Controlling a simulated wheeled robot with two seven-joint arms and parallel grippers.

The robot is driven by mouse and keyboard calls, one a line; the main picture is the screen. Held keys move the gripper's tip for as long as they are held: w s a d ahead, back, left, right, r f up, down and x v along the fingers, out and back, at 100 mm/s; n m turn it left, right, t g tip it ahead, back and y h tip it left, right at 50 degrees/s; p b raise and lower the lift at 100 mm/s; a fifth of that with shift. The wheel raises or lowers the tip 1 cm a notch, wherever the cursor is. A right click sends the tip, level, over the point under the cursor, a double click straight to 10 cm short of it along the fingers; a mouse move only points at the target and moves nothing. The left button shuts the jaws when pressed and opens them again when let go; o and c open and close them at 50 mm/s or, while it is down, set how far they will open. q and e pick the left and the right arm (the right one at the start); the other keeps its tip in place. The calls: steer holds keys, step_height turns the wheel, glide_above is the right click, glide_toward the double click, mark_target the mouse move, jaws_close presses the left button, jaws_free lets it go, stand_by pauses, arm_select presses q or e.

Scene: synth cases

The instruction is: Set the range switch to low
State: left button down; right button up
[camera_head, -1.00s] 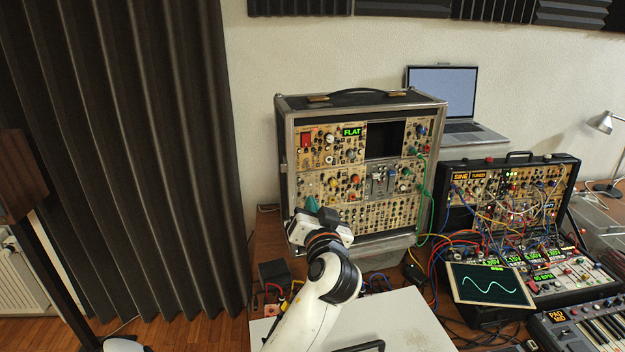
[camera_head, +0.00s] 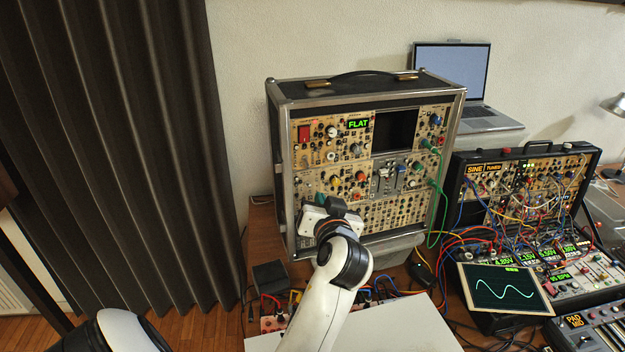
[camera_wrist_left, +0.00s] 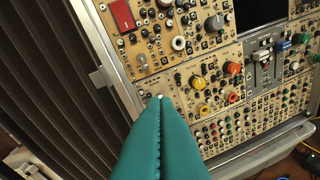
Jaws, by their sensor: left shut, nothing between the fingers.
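The black-framed synth case (camera_head: 455,130) stands upright with a cream panel of knobs, jacks and small switches; it fills much of the left wrist view (camera_wrist_left: 262,101). My left gripper (camera_head: 322,199) is in front of the panel's lower left part. In the left wrist view its teal fingers (camera_wrist_left: 160,100) are shut together and empty, with their tips at a small pale switch-like part. I cannot tell whether they touch it. No label is readable, so I cannot tell which control is the range switch. The fingers hide the panel below their tips.
A red rocker (camera_head: 304,133) and a green FLAT display (camera_head: 358,124) sit higher on the panel. Green cables (camera_head: 441,207) hang at its right. A second patched case (camera_head: 462,165), a scope screen (camera_head: 505,288) and a laptop (camera_head: 451,75) are to the right.

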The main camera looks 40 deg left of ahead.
arm_select(q)
steer(key=p, duration=0.4)
glide_toward(310, 175)
steer(key=x, duration=0.5)
steer(key=shift+r, duration=0.15)
steer(key=shift+w+a+f, duration=0.25)
steer(key=shift+w+a, duration=0.1)
steer(key=shift+a, duration=0.15)
arm_select(e)
steer(key=r, duration=0.3)
steer(key=shift+a+r, duration=0.4)
arm_select(q)
steer(key=shift+d, duration=0.1)
arm_select(e)
steer(key=shift+d, duration=0.2)
